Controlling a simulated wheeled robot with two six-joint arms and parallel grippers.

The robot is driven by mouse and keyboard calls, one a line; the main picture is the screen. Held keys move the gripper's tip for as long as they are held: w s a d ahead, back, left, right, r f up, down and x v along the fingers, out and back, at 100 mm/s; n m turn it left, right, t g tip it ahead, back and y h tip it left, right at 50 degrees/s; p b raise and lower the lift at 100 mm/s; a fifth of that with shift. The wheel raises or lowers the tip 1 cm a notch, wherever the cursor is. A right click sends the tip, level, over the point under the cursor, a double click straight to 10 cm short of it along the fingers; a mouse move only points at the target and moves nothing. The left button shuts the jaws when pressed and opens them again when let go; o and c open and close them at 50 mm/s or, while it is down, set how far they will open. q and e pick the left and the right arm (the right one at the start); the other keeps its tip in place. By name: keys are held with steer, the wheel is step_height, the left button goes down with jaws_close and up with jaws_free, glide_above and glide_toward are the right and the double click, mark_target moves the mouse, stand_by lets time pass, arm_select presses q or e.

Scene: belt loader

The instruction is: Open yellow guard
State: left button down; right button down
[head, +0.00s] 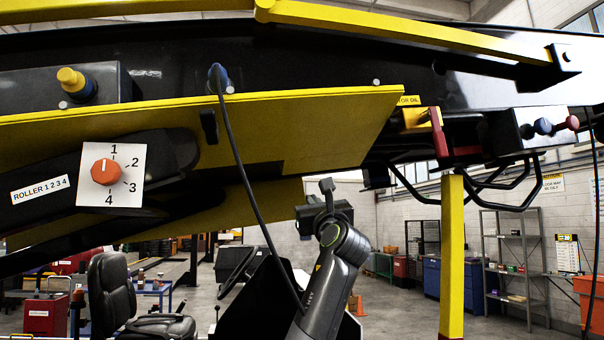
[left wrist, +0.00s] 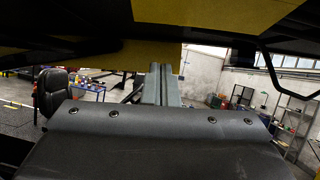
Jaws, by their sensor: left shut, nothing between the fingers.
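The yellow guard (head: 300,125) is a broad flat panel along the underside of the black boom in the head view. A small black handle or latch (head: 209,127) sits on its face. I cannot tell whether the panel is latched. A yellow surface also shows overhead in the left wrist view (left wrist: 245,22). My left gripper (head: 327,187) is below and to the right of the panel, pointing up, apart from it. Its fingers are shut and empty, and they also show in the left wrist view (left wrist: 165,72). My right gripper is not in view.
A black cable (head: 246,180) hangs across the panel down to my arm. An orange dial (head: 105,171) is at the left. A red handle (head: 438,132), black looped bars (head: 515,190) and a yellow post (head: 452,255) are to the right. A black seat (head: 112,290) stands below.

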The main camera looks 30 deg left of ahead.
mark_target(299, 171)
arm_select(q)
steer(key=w+a+r+p, duration=0.5)
steer(key=r+p, duration=0.1)
steer(key=shift+a+r, duration=0.25)
steer(key=shift+a, duration=0.05)
steer(key=shift+r+p, duration=0.4)
steer(key=shift+p, duration=0.3)
steer(key=shift+y, duration=0.7)
steer(key=r+p, duration=0.1)
steer(key=a+r+p, duration=0.1)
steer(key=p, duration=0.1)
steer(key=r+p, duration=0.2)
steer(key=shift+w+a+r, duration=0.1)
steer(key=shift+w+a, duration=0.25)
steer(key=shift+w, duration=0.05)
steer(key=shift+a+r+p, duration=0.15)
steer(key=shift+r+p, duration=0.45)
steer(key=shift+p, duration=0.1)
steer(key=shift+w+f, duration=0.1)
steer(key=shift+f, duration=0.05)
